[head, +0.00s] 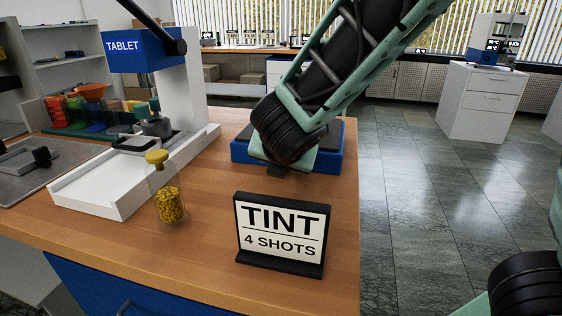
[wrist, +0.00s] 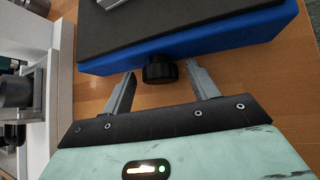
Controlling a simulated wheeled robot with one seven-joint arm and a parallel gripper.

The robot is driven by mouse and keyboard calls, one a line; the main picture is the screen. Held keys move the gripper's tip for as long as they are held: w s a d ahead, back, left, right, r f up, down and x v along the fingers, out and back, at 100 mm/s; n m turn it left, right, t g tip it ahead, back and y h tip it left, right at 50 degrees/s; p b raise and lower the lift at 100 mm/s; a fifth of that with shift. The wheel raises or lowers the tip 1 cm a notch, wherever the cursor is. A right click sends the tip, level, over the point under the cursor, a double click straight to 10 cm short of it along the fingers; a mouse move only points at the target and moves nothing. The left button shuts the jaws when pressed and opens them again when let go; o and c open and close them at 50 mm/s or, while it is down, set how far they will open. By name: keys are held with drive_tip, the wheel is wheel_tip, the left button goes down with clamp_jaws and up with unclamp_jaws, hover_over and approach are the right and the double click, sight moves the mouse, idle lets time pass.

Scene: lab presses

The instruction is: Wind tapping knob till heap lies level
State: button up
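A blue box with a black top pad (head: 335,150) stands at the desk's right side, partly hidden behind my arm in the head view. In the wrist view the blue box (wrist: 225,38) carries a ribbed black knob (wrist: 160,70) on the face toward me. My gripper (wrist: 161,70) is open, its two grey fingers on either side of the knob with a gap at each side. A grey metal piece (wrist: 112,3) shows on the pad, cut off by the picture's top edge. The heap is not visible in either view.
A black-framed TINT sign (head: 282,232) stands near the front edge, with a yellow-filled jar (head: 170,203) left of it. A white press with a TABLET label (head: 126,45) and a white tray base (head: 95,185) stand further left. The wood between is bare.

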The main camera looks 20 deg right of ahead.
drive_tip(key=shift+s, duration=0.1)
drive_tip(key=p+v, duration=0.5)
drive_tip(key=v, duration=1.2)
drive_tip(key=shift+r, duration=0.15)
drive_tip(key=shift+a, duration=0.1)
